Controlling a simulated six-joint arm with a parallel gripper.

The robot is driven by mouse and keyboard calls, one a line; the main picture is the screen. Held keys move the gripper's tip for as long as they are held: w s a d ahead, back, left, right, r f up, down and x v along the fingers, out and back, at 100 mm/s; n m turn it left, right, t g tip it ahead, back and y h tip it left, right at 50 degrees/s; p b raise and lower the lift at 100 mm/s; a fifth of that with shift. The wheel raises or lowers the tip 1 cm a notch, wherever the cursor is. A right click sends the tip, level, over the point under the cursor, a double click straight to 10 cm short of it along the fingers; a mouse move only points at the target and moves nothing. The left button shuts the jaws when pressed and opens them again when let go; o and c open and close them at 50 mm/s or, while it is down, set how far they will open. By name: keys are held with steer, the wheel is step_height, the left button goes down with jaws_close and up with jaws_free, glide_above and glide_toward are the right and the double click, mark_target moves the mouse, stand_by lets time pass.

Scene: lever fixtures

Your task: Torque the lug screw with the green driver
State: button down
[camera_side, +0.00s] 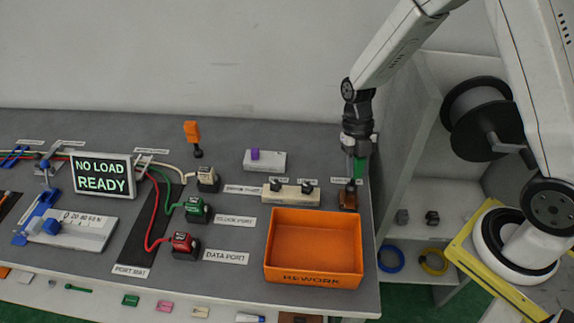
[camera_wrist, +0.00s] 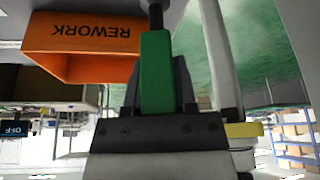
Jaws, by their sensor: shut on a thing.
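The green driver (camera_side: 360,168) is held in my gripper (camera_side: 358,158) near the right edge of the bench. In the wrist view the driver's green handle (camera_wrist: 155,75) lies between the two dark fingers of my gripper (camera_wrist: 156,85), and its dark upper part runs out of the top of the picture. Just below the gripper in the side view stands a small brown block (camera_side: 348,199) with a dark top. I cannot make out the lug screw itself, nor whether the driver's tip touches anything.
The orange REWORK bin (camera_side: 313,280) stands at the front right, close to the brown block. A beige block with black knobs (camera_side: 291,195) is left of it. A lit display (camera_side: 103,176) reads "NO LOAD READY". Red, green and white connectors with cables fill the middle.

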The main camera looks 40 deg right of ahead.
steer(key=shift+f, duration=0.8)
stand_by(0.7)
steer(key=m+y, duration=0.1)
steer(key=m, duration=0.2)
steer(key=shift+t, duration=0.3)
steer(key=m, duration=0.2)
steer(key=m+t+y, duration=0.1)
steer(key=m, duration=0.1)
steer(key=shift+w+a+m+t, duration=0.1)
steer(key=shift+w+m+t, duration=0.05)
steer(key=shift+m+t, duration=0.2)
steer(key=m+t, duration=0.1)
steer(key=m, duration=0.2)
steer(key=m+t, duration=0.1)
steer(key=m, duration=0.2)
steer(key=shift+w+m+t+y, duration=0.2)
steer(key=shift+m+t+y, duration=0.05)
steer(key=shift+m+y, duration=0.1)
steer(key=shift+r, duration=0.15)
steer(key=shift+r, duration=0.65)
